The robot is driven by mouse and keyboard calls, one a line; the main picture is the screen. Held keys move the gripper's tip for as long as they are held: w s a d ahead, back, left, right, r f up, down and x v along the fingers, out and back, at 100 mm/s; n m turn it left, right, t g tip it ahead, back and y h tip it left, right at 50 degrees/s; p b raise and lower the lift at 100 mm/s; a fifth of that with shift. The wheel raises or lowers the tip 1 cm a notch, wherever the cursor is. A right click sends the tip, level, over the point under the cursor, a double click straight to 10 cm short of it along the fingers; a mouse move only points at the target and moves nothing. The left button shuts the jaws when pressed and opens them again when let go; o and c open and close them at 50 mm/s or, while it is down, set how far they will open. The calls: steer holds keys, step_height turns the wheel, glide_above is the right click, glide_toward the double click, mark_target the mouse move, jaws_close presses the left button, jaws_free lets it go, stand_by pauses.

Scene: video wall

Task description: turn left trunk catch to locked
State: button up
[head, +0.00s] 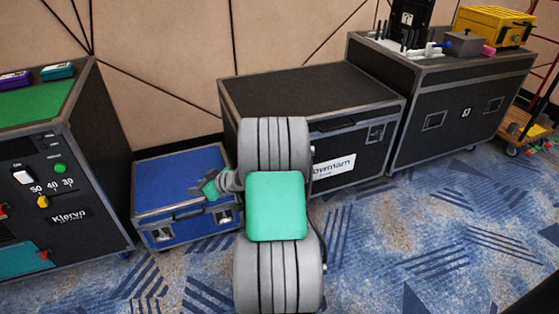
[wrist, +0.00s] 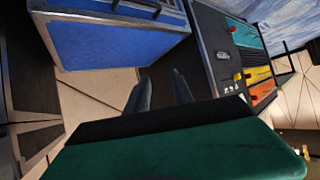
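The blue trunk (head: 178,180) stands low against the wall, lid shut, with a dark handle (head: 188,213) at its front. Its left catch (head: 163,236) is a small metal plate on the front, and its right catch (head: 224,216) sits near the right corner. I cannot tell how either catch is turned. My gripper (head: 210,190) is in front of or above the trunk's right part, apart from the left catch. In the wrist view the gripper's two dark fingers (wrist: 162,88) stand apart with nothing between them. The blue trunk (wrist: 115,45) fills the upper left there; its catches are not clear.
A black cabinet (head: 95,150) with a green top and controls stands left of the trunk. A large black case (head: 305,90) stands to the right, partly behind my arm. Another black case (head: 460,110) carries tools farther right. Patterned carpet (head: 400,240) in front is clear.

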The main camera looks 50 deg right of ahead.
steer(key=s+d+f+m+t+h, duration=0.1)
steer(key=s+d+f+m+h, duration=0.25)
steer(key=d, duration=0.55)
steer(key=s+d+m+t+h+p, duration=0.15)
steer(key=s+d+h, duration=0.25)
steer(key=s+d, duration=0.4)
steer(key=s+d+f+m+t+h, duration=0.25)
steer(key=s+d+h, duration=0.2)
steer(key=d, duration=0.65)
steer(key=w+d+g+b, duration=0.1)
steer(key=w+d+b, duration=0.1)
steer(key=w, duration=0.4)
steer(key=shift+d+r+y, duration=0.3)
steer(key=shift+d, duration=0.55)
steer(key=shift+w, duration=0.1)
jaws_close()
steer(key=shift+a, duration=0.1)
